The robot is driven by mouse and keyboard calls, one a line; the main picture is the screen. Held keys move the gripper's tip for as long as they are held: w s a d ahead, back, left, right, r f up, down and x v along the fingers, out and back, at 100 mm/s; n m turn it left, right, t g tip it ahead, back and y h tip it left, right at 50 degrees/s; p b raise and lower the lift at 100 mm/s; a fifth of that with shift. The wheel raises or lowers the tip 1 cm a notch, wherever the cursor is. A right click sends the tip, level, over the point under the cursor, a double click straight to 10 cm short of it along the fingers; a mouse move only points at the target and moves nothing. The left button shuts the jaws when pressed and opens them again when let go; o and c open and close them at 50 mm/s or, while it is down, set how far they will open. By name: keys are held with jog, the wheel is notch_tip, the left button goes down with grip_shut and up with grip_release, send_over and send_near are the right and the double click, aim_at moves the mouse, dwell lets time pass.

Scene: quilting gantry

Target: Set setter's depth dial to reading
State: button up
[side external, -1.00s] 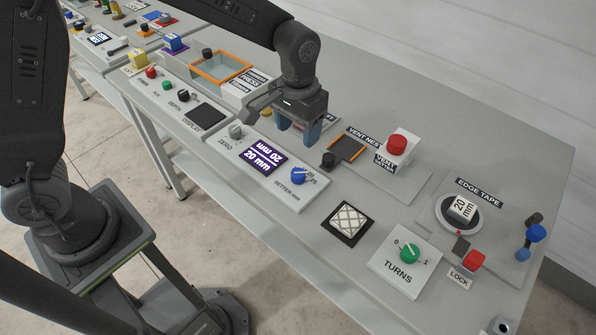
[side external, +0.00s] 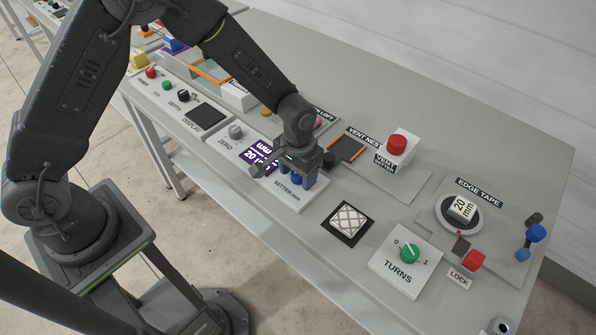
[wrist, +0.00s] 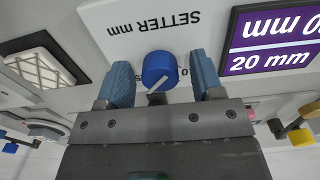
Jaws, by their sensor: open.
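The setter's blue depth dial (wrist: 158,66) sits on a pale panel marked "SETTER mm". It has a light pointer line, and its scale numbers are mostly hidden. My gripper (side external: 298,181) is open over this dial. In the wrist view the dial shows between the two blue fingers (wrist: 162,74), with a gap on each side. I cannot tell whether the fingertips reach down beside it. The purple display (wrist: 266,44) beside the dial reads 20 mm; in the side view my wrist partly covers this display (side external: 258,153).
A grey ZERO knob (side external: 235,131) stands left of the display. A quilted patch on a dark pad (side external: 347,220) and the green TURNS dial (side external: 410,253) lie to the right. The red vent button (side external: 397,144) stands behind. Bare table lies between these stations.

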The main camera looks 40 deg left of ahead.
jog(key=shift+c, duration=0.2)
jog(key=c, duration=0.9)
jog(key=shift+n, duration=2.9)
jog(key=o, duration=0.9)
jog(key=shift+o, duration=0.2)
jog(key=shift+r, duration=0.1)
